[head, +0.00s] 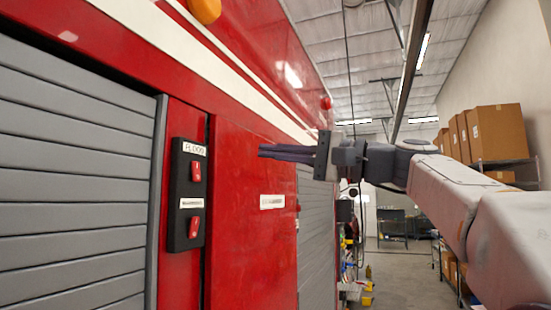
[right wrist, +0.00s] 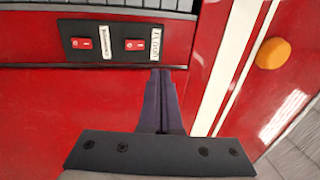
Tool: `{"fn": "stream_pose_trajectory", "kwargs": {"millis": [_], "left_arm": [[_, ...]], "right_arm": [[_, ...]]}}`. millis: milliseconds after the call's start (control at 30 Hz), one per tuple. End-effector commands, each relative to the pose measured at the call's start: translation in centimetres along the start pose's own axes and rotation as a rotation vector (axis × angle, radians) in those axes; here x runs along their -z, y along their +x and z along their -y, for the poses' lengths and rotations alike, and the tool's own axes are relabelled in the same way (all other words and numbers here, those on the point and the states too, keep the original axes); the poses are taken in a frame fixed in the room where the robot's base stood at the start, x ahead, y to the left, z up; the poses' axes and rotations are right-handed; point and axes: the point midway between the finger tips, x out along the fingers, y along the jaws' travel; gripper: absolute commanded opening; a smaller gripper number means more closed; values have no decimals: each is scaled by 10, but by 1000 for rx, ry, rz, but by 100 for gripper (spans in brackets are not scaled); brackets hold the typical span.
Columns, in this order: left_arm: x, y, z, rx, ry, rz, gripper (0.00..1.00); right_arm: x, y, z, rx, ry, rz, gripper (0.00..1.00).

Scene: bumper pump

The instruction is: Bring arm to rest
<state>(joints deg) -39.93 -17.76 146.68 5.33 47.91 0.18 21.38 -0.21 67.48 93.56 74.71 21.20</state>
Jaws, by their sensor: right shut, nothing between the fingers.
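My right gripper (head: 262,151) is shut and empty, its dark fingers together and pointing left in front of the red truck side (head: 240,180). In the right wrist view the shut fingers (right wrist: 160,85) reach toward a black switch panel (right wrist: 125,43). In the head view the panel (head: 187,195) is mounted upright left of the gripper, with an upper red switch (head: 196,171) and a lower red switch (head: 194,227). The gripper appears apart from the panel in the head view. My left gripper is not in view.
A grey roller shutter (head: 70,190) fills the left side. An orange light (head: 205,10) sits high on the truck. Cardboard boxes (head: 497,133) stand on a shelf at right. The aisle floor (head: 400,262) beside the truck looks open.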

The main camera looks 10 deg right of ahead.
Motion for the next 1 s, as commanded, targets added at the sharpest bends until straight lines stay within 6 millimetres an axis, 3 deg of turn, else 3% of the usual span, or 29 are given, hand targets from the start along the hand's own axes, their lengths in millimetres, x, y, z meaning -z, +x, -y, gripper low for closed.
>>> {"fn": "stream_pose_trajectory", "kwargs": {"millis": [533,633,767,867,1000], "left_arm": [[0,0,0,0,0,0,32],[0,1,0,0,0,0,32],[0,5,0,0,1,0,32],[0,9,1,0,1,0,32],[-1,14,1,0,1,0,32]], "right_arm": [[0,-2,1,0,0,-2,0],[-1,2,-10,-22,8,0,0],[-7,21,-64,-135,36,8,0],[-23,36,-132,-288,47,32,0],[-62,43,-234,-527,16,102,0]]}}
